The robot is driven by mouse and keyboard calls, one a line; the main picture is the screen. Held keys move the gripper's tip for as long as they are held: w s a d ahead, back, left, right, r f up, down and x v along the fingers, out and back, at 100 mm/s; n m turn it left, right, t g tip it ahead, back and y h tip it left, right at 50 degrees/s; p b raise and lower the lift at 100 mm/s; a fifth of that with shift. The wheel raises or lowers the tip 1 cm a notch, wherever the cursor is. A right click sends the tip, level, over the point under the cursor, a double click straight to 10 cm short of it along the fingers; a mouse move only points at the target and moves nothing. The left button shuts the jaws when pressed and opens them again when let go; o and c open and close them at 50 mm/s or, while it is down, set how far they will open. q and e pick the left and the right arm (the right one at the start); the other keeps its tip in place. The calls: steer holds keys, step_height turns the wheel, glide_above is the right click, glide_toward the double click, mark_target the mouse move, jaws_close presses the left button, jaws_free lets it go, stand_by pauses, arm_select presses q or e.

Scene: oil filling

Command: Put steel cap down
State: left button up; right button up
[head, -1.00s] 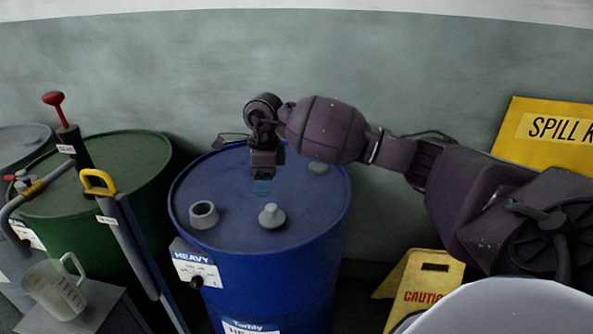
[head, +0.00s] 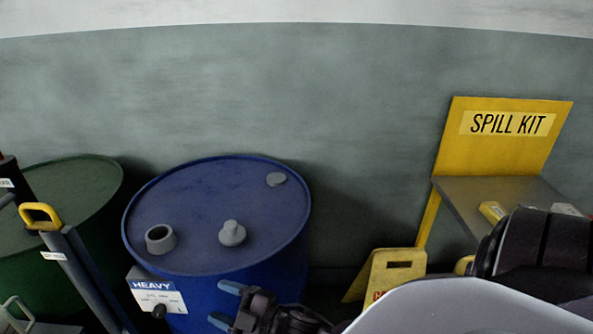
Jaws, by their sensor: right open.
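The steel cap (head: 232,233), a grey disc with a knob, sits upright on the top of the blue drum (head: 200,200). Right of centre on the lid, it stands apart from a grey open ring-shaped opening (head: 160,238) at its left. My right gripper (head: 223,304) is low in front of the drum, below the lid's front edge in the picture. Its two blue-tipped fingers are spread and empty, clear of the cap. My left gripper is not in view.
A green drum (head: 75,185) and a yellow-handled pump (head: 40,216) stand at the left. A yellow caution sign (head: 398,268) and the spill kit stand (head: 500,150) are at the right.

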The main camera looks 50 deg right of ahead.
steer(key=s+d+f+m+g+h, duration=0.2)
steer(key=s+f+m+g+h, duration=0.1)
steer(key=s+f+m, duration=0.3)
steer(key=s+d+f+m+g+h, duration=0.3)
steer(key=s+f+m, duration=0.3)
steer(key=s+f, duration=0.2)
steer(key=shift+s+d+f+m+g+h, duration=0.2)
steer(key=shift+d+m+g+h, duration=0.15)
steer(key=shift+h, duration=0.35)
